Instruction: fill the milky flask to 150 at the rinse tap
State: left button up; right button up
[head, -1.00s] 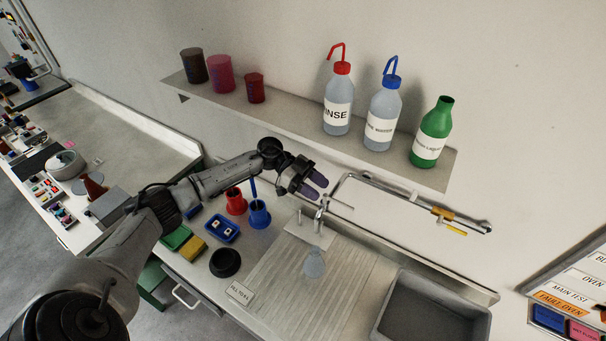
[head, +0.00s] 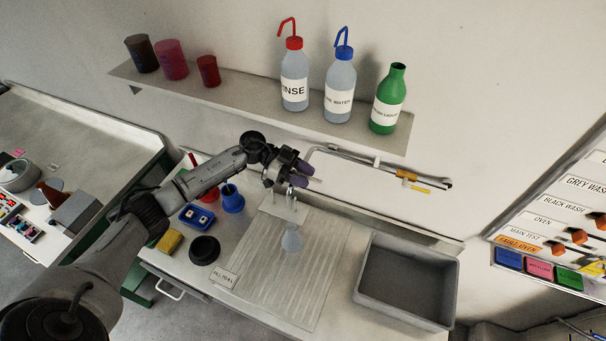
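The milky flask (head: 292,241), small and pale, stands on the ribbed draining board (head: 270,290) just in front of the tap (head: 291,196). Its fill level and marks are too small to read. My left gripper (head: 304,175) is above and behind the flask, at the top of the tap. Its two purple fingers show apart, with no object clearly between them. The gripper partly hides the tap, and I cannot tell whether it touches the tap's handle. My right gripper is not in view.
A small card (head: 224,277) lies at the board's front left. A grey sink basin (head: 405,284) is at the right. A black round piece (head: 204,250), blue cup (head: 232,200) and yellow sponge (head: 170,242) stand left. A shelf (head: 250,103) with bottles hangs above.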

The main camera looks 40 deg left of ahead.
pick_arm(q)
grip_shut()
jog(key=shift+s+f+m+g+b, duration=0.15)
jog(key=shift+m+g+b, duration=0.55)
jog(key=shift+g+b, duration=0.2)
jog(key=shift+s+m+g+h+b, duration=0.3)
jog(key=shift+m+g+h+b, duration=0.1)
jog(key=shift+m+g+b, duration=0.7)
jog(key=shift+g, duration=0.3)
